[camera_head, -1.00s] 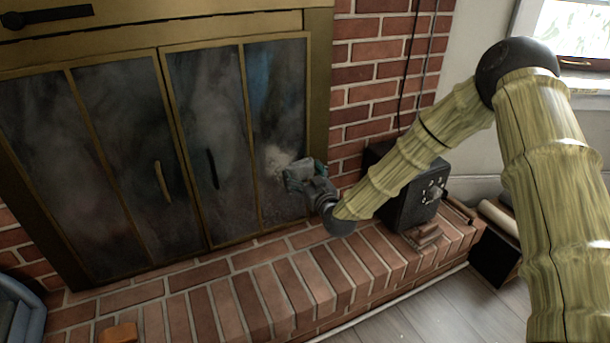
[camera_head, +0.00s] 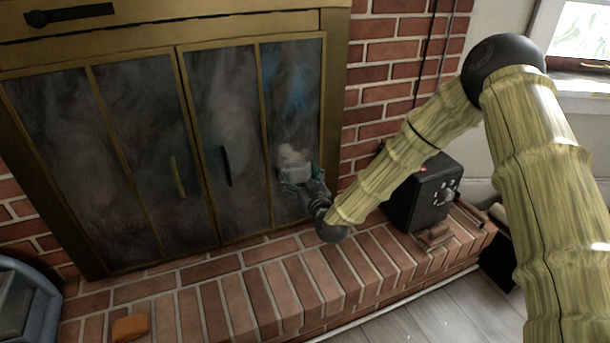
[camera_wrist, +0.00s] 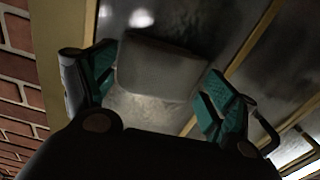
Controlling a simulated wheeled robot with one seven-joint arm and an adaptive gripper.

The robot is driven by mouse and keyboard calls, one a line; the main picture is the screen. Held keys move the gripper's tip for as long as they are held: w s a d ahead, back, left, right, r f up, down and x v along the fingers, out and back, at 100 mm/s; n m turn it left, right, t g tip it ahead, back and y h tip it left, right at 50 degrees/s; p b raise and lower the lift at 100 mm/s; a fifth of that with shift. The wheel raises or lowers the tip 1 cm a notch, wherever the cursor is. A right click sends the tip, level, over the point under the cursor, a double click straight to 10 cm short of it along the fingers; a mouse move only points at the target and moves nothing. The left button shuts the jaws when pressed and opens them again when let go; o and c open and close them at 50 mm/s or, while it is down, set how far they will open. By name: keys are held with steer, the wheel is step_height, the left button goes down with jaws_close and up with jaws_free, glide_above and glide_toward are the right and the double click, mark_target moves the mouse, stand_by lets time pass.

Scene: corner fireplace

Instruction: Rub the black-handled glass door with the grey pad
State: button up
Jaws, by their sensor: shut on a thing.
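The black-handled glass door (camera_head: 222,110) is the right-hand door of the brass-framed fireplace front, with a dark handle (camera_head: 226,166) near its left edge. Its glass is smoky, with pale smears and a light patch just above the pad. My gripper (camera_head: 298,182) is at the lower part of the door's right pane. It is shut on the grey pad (camera_wrist: 160,68), which sits between its teal fingers in the wrist view. The pad (camera_head: 296,172) is at or very near the glass; I cannot tell whether it touches. My gripper partly hides the pane's lower part.
A brick hearth ledge (camera_head: 240,292) runs below the doors. A black box (camera_head: 424,195) stands on it to the right, close to my arm. An orange block (camera_head: 130,327) lies at the lower left, near a blue-grey bin (camera_head: 30,295). The left door has a brass handle (camera_head: 177,178).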

mark_target(275, 156)
steer(key=shift+s+a+p, duration=0.25)
steer(key=shift+s+a, duration=0.05)
steer(key=shift+a, duration=0.65)
steer(key=shift+s+a+p, duration=0.2)
steer(key=shift+s+a, duration=0.1)
steer(key=shift+a, duration=0.65)
steer(key=shift+s+a+p, duration=0.25)
steer(key=shift+s+a, duration=0.05)
steer(key=shift+a, duration=0.65)
steer(key=shift+w+r+p, duration=0.15)
steer(key=shift+r+p, duration=1.2)
steer(key=shift+r, duration=0.35)
steer(key=shift+w+d, duration=0.1)
